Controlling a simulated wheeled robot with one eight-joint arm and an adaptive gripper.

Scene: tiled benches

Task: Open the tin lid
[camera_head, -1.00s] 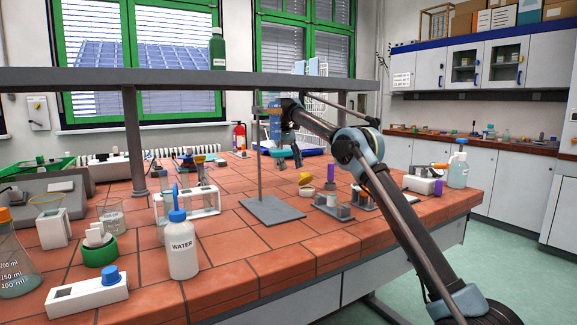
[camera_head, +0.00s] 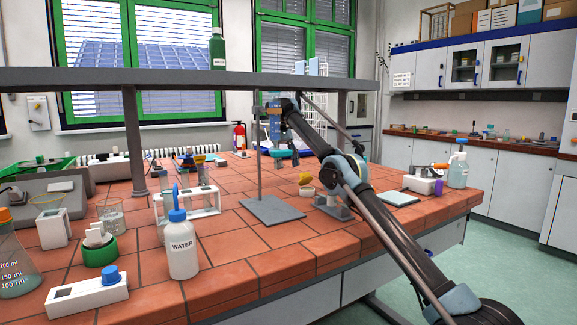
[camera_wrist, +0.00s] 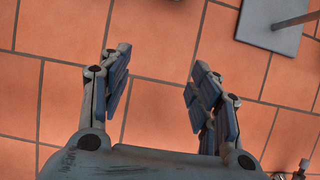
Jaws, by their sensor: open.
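A small pale round pot (camera_head: 306,191) stands on the tiled bench in the head view, with a yellow-orange piece (camera_head: 305,179) tilted above or behind it. They look like the tin and its lid, but they are too small to tell whether the lid is attached. My gripper (camera_wrist: 160,62) is open and empty in the wrist view, its two blue-padded fingers spread over bare tiles. No tin shows between the fingers. In the head view my gripper is small and hard to make out, behind and left of the yellow piece.
A grey stand base (camera_head: 272,210) with an upright rod is left of the pot; it also shows in the wrist view (camera_wrist: 268,24). A water bottle (camera_head: 182,245) and a tube rack (camera_head: 197,203) stand farther left. An overhead shelf (camera_head: 200,78) spans the bench. Open tiles lie around the base.

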